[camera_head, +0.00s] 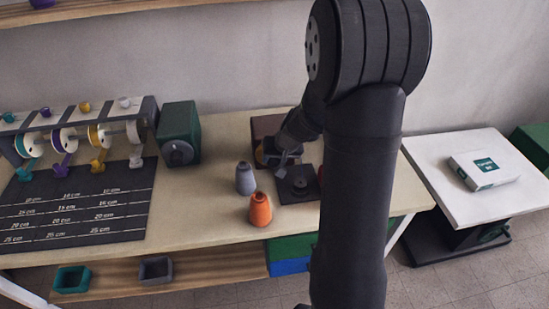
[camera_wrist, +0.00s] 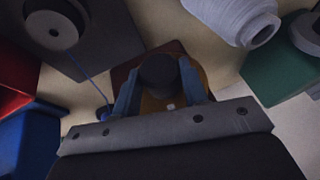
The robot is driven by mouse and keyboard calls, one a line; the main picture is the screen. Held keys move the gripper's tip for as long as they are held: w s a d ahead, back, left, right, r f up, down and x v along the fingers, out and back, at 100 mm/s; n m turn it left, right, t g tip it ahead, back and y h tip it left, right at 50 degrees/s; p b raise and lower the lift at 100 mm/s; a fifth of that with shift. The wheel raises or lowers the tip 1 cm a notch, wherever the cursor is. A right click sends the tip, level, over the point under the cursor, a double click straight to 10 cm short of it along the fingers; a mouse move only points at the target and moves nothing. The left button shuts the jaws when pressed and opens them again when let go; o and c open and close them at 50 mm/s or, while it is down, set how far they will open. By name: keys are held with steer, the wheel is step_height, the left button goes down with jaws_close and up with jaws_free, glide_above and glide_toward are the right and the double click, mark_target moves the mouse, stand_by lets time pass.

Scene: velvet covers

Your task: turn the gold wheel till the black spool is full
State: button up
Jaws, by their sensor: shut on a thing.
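The gold wheel (camera_head: 262,152) stands at the back of the bench on a brown block, partly hidden by my gripper (camera_head: 286,157). In the wrist view my gripper (camera_wrist: 158,88) is shut on a dark round knob (camera_wrist: 157,70), with the gold wheel (camera_wrist: 152,104) showing behind and beside it. The black spool (camera_head: 300,184) sits on a dark plate just in front of the wheel. In the wrist view the black spool (camera_wrist: 50,30) is at the upper left, and a blue thread runs from it toward my gripper. How much thread is on it is unclear.
A grey cone (camera_head: 245,178) and an orange cone (camera_head: 260,209) stand close left of the spool. A white side table (camera_head: 480,205) is right.

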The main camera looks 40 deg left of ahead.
steer(key=y, duration=0.1)
steer(key=g, duration=0.1)
steer(key=g+y, duration=0.1)
steer(key=shift+w+d+f+m+y, duration=0.2)
steer(key=shift+d+m+y, duration=0.1)
steer(key=shift+m, duration=0.1)
steer(key=g+y, duration=0.2)
steer(key=shift+w+f+m+y, duration=0.15)
steer(key=shift+m+y, duration=0.15)
steer(key=shift+m, duration=0.1)
steer(key=g+y, duration=0.1)
steer(key=m+g+y, duration=0.1)
steer(key=g+y, duration=0.1)
steer(key=y, duration=0.1)
steer(key=shift+d+f, duration=0.15)
steer(key=shift+f, duration=0.1)
steer(key=o, duration=1)
steer(key=shift+c, duration=0.2)
steer(key=shift+r, duration=0.1)
